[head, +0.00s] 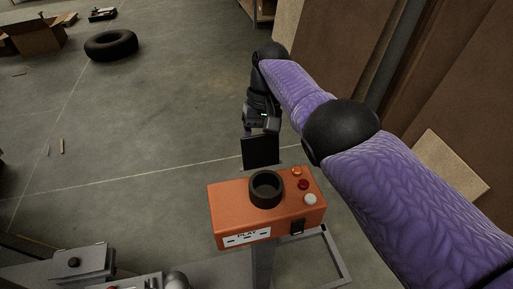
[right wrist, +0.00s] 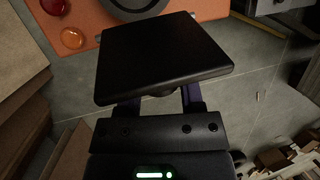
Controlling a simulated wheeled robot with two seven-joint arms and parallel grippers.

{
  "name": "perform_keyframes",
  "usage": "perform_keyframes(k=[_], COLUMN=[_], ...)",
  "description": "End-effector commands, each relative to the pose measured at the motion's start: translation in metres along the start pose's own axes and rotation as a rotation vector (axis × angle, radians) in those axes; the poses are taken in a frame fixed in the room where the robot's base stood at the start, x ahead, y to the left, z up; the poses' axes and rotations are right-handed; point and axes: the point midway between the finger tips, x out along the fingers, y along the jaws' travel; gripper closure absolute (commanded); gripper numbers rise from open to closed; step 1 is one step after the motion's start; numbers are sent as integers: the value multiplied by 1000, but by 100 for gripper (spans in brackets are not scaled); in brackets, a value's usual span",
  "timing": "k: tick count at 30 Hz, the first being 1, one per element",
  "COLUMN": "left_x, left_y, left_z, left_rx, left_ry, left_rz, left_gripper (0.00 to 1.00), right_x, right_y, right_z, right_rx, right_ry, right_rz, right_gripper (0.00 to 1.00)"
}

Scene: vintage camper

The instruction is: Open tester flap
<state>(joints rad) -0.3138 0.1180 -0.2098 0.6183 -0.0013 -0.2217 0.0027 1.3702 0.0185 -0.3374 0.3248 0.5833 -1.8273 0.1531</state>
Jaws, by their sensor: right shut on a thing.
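The tester is an orange box (head: 235,209) on a grey stand, with a round black collar (head: 265,188) on top and a "PLAY" label on its front. The black square flap (head: 261,151) stands raised at the far edge of the box, clear of the collar. In the right wrist view the flap (right wrist: 160,55) fills the space ahead of the fingers and hides their tips. My right gripper (head: 262,131) is at the flap's upper edge, shut on it. My left gripper is out of view.
Orange, red and white buttons (head: 303,185) sit on the box's right side, with a black switch (head: 297,226) on its front. Grey metal equipment (head: 75,265) stands at the lower left. Brown panels (head: 440,60) lean at the right. A tire (head: 110,45) lies on open concrete floor.

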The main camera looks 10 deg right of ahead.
Motion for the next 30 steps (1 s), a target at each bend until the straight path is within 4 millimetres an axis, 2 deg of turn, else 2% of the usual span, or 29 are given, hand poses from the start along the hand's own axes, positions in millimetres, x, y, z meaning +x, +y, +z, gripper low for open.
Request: perform_keyframes(k=[6,13,14,18,19,26,28,30], left_x=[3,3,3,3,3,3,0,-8], left_y=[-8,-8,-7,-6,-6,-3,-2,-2], left_z=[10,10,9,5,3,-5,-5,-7], left_rx=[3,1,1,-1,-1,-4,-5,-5], left_ry=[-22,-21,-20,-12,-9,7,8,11], left_rz=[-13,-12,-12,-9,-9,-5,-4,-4], left_gripper=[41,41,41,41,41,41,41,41], right_x=[3,3,3,2,2,1,-4,-18], right_y=[0,1,1,0,0,0,-1,-4], right_z=[0,0,0,0,0,0,1,4], right_rx=[3,3,3,3,3,2,2,1], right_ry=[-12,-11,-11,-10,-9,-7,-6,-3], right_rz=[1,1,1,1,1,0,0,0], right_gripper=[100,100,50,20,16,16,16,16])
